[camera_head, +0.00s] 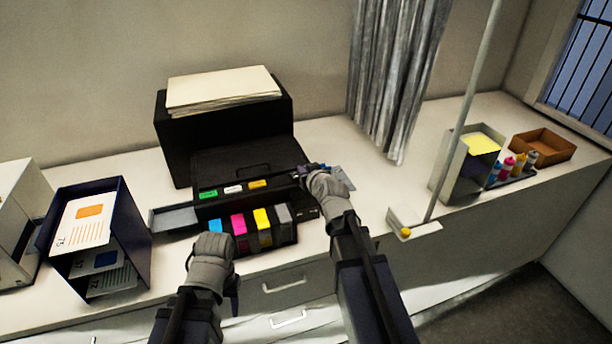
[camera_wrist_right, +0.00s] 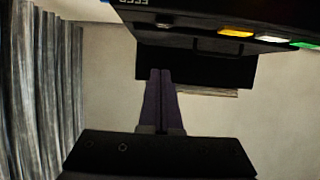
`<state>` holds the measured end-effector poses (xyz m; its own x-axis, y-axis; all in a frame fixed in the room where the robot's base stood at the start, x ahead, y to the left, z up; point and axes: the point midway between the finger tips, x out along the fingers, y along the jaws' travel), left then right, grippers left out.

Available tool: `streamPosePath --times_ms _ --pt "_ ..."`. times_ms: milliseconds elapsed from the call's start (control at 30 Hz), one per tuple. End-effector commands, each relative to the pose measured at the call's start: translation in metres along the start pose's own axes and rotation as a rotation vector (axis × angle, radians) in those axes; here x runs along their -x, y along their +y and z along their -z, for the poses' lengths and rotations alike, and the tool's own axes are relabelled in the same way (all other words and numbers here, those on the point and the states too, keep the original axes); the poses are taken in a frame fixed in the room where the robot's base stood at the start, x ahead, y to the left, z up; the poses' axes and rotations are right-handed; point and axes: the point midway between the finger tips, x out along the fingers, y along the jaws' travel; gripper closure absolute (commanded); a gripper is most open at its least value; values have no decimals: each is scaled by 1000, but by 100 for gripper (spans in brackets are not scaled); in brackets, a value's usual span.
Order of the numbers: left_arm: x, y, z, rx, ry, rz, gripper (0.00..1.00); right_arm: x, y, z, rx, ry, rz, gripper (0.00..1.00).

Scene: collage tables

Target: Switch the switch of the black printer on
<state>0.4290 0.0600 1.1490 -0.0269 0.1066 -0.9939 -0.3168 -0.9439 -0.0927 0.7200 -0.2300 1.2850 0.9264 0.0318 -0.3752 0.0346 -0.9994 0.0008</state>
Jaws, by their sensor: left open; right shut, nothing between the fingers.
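The black printer (camera_head: 228,135) stands on the counter against the wall, paper stacked on top. Green, white and orange buttons line its front panel, above several ink cartridges. My right gripper (camera_head: 304,174) is shut and empty at the right end of this panel, covering part of it. In the right wrist view, its fingers (camera_wrist_right: 160,100) point toward the printer's panel (camera_wrist_right: 200,38). A small dark part on this panel (camera_wrist_right: 163,25) lies just beyond the tips; I cannot tell whether it is the switch or its position. My left gripper (camera_head: 212,262) is open before the cartridges, its fingertips mostly hidden.
A dark file holder (camera_head: 137,225) and a white box stand left of the printer. A grey curtain (camera_head: 395,70) and a thin pole (camera_head: 465,105) are to the right. Beyond them are a note box, small bottles and a brown tray (camera_head: 545,149). The counter between is mostly clear.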

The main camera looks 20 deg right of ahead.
Motion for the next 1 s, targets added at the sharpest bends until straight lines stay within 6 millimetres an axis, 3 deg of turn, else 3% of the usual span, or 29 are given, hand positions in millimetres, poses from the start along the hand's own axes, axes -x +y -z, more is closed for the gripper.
streamPosePath --times_ms 33,300,400,600,1000 --pt "-8 1 0 1 0 0 50 -16 0 -2 0 0 1 100" --pt "-29 3 2 3 1 0 50 -72 0 -2 -1 0 1 100" --pt "-46 4 3 3 2 0 50 -70 0 -22 -1 0 0 100" --pt "-63 6 4 -1 2 1 50 -73 0 -38 -1 0 0 100" --pt "-63 6 4 -2 2 1 50 -73 0 -39 -1 0 0 100"
